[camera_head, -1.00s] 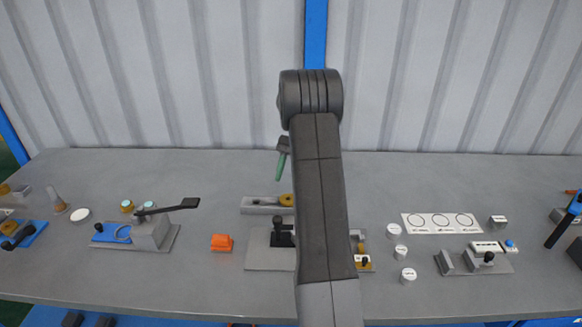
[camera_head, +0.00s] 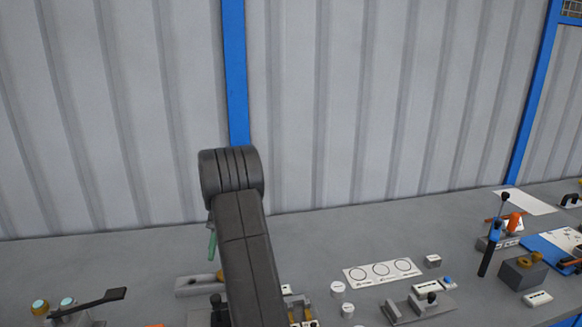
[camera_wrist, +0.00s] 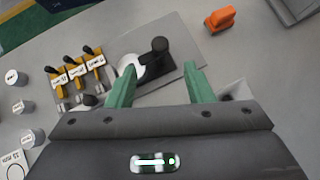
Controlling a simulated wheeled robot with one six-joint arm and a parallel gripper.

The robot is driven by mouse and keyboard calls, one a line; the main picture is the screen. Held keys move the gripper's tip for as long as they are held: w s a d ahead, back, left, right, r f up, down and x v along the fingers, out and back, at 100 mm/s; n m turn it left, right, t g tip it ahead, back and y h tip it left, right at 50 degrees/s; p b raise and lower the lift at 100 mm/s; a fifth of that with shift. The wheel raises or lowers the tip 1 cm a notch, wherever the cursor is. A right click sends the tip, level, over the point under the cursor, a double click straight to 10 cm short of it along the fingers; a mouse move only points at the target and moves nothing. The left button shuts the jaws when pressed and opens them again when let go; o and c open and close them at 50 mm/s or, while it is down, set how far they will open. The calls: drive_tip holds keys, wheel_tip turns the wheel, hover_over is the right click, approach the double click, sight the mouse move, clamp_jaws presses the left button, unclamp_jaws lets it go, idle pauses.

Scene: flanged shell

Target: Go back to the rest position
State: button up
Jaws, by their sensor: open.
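My gripper (camera_wrist: 157,88) shows in the wrist view with its two green fingers apart and nothing between them. It is above the bench, near a grey plate fixture (camera_wrist: 187,75) with a black knob and a round white part. Whether the fingers touch the fixture I cannot tell. In the head view my dark arm stands in front of the bench and hides part of that fixture. Only one green finger (camera_head: 212,245) shows there, left of my arm.
The bench top (camera_head: 330,235) holds a white card with three circles (camera_head: 382,270), white round pots (camera_head: 338,289), a clamp fixture (camera_head: 418,305) and a blue-handled tool (camera_head: 490,250). An orange block (camera_wrist: 220,19) and several yellow clamps (camera_wrist: 75,72) lie near my gripper. A ribbed wall stands behind.

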sight(215, 297)
drive_tip(key=p+x, duration=0.1)
drive_tip(key=x, duration=1.1)
drive_tip(key=shift+w, duration=0.1)
